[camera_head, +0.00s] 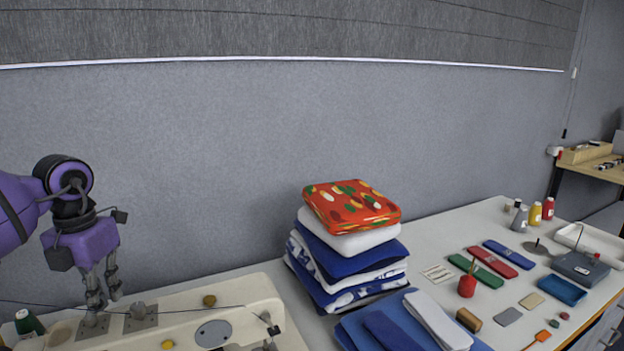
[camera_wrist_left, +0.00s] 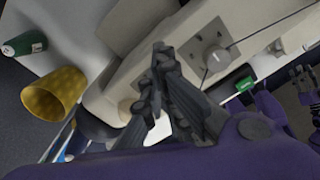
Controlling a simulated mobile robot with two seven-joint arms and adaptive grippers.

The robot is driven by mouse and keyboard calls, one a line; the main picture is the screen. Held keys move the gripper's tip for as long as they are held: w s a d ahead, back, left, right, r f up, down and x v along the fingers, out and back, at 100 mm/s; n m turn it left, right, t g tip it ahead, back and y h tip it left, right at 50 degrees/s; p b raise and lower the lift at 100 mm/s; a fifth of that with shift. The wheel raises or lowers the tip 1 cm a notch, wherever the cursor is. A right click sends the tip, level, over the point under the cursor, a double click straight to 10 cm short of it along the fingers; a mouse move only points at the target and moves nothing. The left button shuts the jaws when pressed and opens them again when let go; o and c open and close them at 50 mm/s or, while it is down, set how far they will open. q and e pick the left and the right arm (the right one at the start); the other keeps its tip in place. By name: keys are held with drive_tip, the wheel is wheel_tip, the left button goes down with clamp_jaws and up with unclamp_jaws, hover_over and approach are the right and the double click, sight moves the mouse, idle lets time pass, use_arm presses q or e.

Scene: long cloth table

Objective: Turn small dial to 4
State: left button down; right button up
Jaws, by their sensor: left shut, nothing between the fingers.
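A cream sewing machine (camera_head: 240,297) lies along the lower left of the head view. Two square metal plates with dials stand on it: one dial (camera_head: 140,311) is to the right, and the other plate (camera_head: 92,328) is under my gripper. In the left wrist view a round dial (camera_wrist_left: 216,58) on its plate shows clearly; its numbers are too small to read. My left gripper (camera_head: 105,297) points down, shut and empty, by the left plate; I cannot tell whether it touches. It also shows in the left wrist view (camera_wrist_left: 160,62). Dark fingers at that view's right edge look like my right gripper (camera_wrist_left: 305,80).
A dark thread runs across the machine. Yellow knobs (camera_head: 209,300) sit on it. A green spool (camera_head: 28,323) stands at the left. Folded cloths (camera_head: 350,262) are stacked to the right, with small sewing items beyond. A yellow cup (camera_wrist_left: 56,95) shows in the wrist view.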

use_arm(q)
wheel_tip(320, 180, up, 6)
drive_tip(key=shift+f+p, duration=0.1)
drive_tip(key=shift+p, duration=0.8)
use_arm(e)
drive_tip(key=shift+t, duration=0.4)
drive_tip(key=w+r, duration=0.2)
drive_tip(key=r, duration=0.1)
drive_tip(key=shift+w+r, duration=0.2)
drive_tip(key=shift+w, duration=0.1)
